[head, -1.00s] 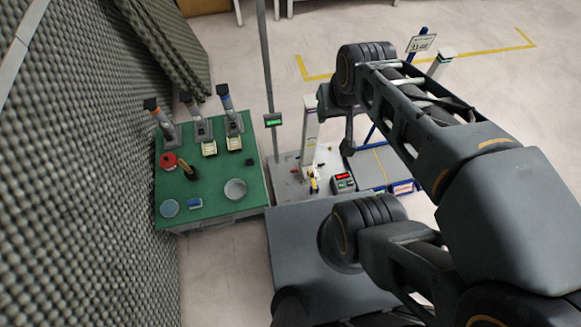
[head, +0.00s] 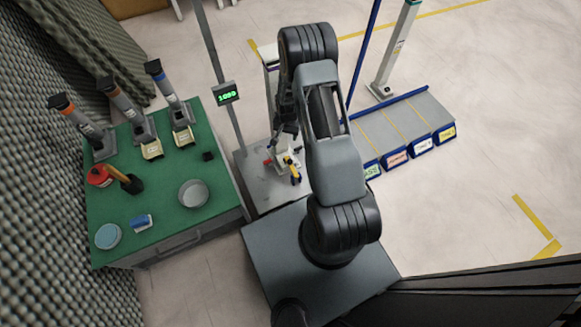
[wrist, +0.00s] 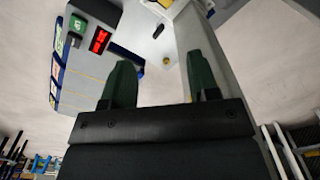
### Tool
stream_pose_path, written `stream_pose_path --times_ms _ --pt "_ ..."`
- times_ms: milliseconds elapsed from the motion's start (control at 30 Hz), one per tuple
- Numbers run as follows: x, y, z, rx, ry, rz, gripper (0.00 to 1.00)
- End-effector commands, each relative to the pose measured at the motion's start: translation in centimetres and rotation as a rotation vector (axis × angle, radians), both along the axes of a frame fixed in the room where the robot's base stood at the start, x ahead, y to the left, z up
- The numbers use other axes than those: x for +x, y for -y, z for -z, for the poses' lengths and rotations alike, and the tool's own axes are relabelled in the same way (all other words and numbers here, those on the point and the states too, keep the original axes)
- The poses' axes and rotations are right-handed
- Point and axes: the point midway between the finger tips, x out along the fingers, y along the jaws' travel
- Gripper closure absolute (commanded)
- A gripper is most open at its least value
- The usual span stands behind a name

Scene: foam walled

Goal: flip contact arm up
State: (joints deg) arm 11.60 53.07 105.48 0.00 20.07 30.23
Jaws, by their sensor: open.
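My gripper (wrist: 160,80) shows in the wrist view as two dark green fingers, apart with nothing between them. In the head view my gripper (head: 284,132) hangs from my arm just above a small fixture with yellow, red and black parts (head: 291,165). The fixture stands on a pale grey plate (head: 262,190). I cannot tell which of its parts is the contact arm, or whether that is up or down; my arm and gripper hide some of it. In the wrist view a pale column (wrist: 205,50) stands behind the fingers.
A green table (head: 165,215) at left holds several tools, a bowl (head: 193,193) and small items. A pole with a green display (head: 227,93) stands beside the plate. Labelled blue-edged bins (head: 410,125) lie right. A red display (wrist: 99,40) shows in the wrist view. Floor at right is clear.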

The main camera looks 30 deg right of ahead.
Motion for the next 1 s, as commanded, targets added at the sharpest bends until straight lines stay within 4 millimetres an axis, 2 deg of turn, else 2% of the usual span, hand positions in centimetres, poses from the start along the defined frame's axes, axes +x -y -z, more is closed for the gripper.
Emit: stream_pose_path --times_ms 33,100,367,700,1000 --pt "-0.3 0.2 2.7 0.002 -0.009 0.017 0.45" --pt "-0.5 0.4 4.5 0.003 -0.016 0.036 0.45" --pt "-1.0 0.6 8.8 0.006 -0.025 0.061 0.45" --pt "-1.0 0.6 15.3 0.006 -0.025 0.060 0.45" --pt "-0.9 0.6 19.2 0.005 -0.023 0.059 0.45"
